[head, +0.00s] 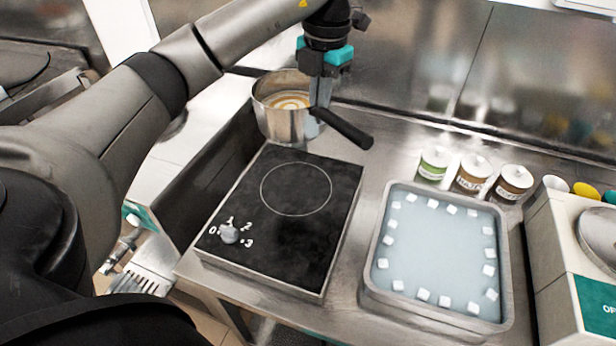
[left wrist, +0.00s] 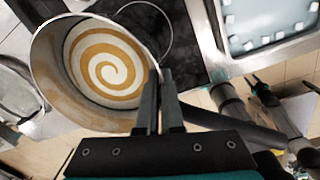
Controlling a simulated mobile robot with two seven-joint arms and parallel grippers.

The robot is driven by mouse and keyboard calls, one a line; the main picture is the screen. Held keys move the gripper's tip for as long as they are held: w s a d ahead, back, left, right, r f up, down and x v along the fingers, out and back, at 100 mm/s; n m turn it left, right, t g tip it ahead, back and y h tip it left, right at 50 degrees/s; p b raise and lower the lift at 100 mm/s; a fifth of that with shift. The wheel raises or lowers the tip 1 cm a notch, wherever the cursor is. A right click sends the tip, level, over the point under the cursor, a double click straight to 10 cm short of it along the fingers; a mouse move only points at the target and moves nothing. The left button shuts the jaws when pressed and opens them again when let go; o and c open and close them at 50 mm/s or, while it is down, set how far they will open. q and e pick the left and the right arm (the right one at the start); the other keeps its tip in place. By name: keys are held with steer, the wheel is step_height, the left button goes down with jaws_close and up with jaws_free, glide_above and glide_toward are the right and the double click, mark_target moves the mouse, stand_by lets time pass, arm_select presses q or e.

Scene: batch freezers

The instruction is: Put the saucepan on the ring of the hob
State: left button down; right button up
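The steel saucepan (head: 276,122), with cream-and-brown swirled contents, is at the far edge of the hob (head: 266,250), behind the ring (head: 268,204). Its black handle (head: 345,128) points right and toward me. My left gripper (head: 320,100) comes down at the pan's right side. In the left wrist view its fingers (left wrist: 160,105) are close together on the wall of the saucepan (left wrist: 45,75), beside the handle. I cannot tell whether the pan is raised. The ring is bare.
A tray (head: 368,262) with pale blue contents and white cubes stands right of the hob. Several lidded tubs (head: 434,164) stand behind it. A knob (head: 229,234) is at the hob's front left. A steel wall (head: 420,60) closes the back.

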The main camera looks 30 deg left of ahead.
arm_select(q)
step_height(320, 180, down, 6)
glide_above(315, 204)
step_height(315, 204, down, 9)
steer(key=shift+f, duration=2.4)
arm_select(e)
steer(key=shift+s+d+f, duration=0.1)
steer(key=shift+s+d, duration=0.1)
steer(key=shift+s, duration=0.75)
steer(key=shift+f, duration=0.1)
arm_select(q)
steer(key=c, duration=1.5)
jaws_free()
steer(key=shift+f, duration=0.15)
steer(key=o, duration=0.4)
